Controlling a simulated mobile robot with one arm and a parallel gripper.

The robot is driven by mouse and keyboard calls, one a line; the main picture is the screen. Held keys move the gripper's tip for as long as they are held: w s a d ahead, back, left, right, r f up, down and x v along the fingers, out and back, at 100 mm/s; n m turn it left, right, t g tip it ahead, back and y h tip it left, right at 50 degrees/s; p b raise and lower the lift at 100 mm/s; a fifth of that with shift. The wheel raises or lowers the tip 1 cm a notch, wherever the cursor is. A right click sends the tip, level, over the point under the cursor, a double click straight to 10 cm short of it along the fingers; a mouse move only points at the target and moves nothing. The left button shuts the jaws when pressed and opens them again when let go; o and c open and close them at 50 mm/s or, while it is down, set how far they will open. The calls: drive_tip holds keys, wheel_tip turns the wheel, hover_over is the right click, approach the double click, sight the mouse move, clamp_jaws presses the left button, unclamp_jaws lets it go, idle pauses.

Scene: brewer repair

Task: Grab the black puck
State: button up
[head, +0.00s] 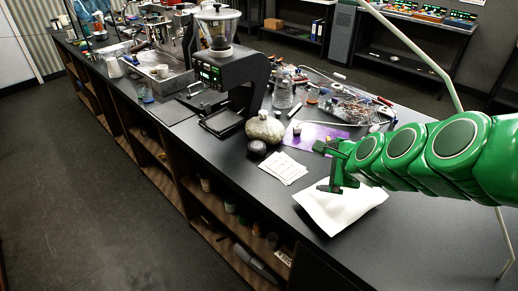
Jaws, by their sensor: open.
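The black puck (257,148) appears as a small dark round object on the dark counter (215,158). It sits just in front of a pale rounded pot and left of some white papers. My green gripper (322,168) comes in from the right and is above the counter, over the far edge of a white packet. Its two fingers are apart and point left, with nothing between them. The gripper is right of the puck, with the papers between them in the picture. They do not touch.
The pale pot (265,128) stands close behind the puck, with a black grinder (228,75) beyond it. White papers (284,168) and a white packet (340,208) lie on the near counter. Tangled wires and tools (345,105) fill the back. The counter left of the puck is bare.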

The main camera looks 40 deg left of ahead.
drive_tip(key=a+f+m+t+y, duration=0.25)
drive_tip(key=a+m, duration=0.45)
drive_tip(key=a, duration=0.6)
drive_tip(key=m+t, duration=0.3)
drive_tip(key=m, duration=0.6)
approach(256, 149)
drive_tip(key=shift+w+a+r+h, duration=0.15)
drive_tip(key=shift+w+a+h, duration=0.3)
drive_tip(key=shift+w+a, duration=0.45)
drive_tip(key=shift+a+f+m, duration=0.15)
drive_tip(key=shift+f+m, duration=0.2)
drive_tip(key=shift+m, duration=0.05)
drive_tip(key=shift+x, duration=4)
drive_tip(key=shift+s, duration=0.1)
drive_tip(key=c, duration=1.3)
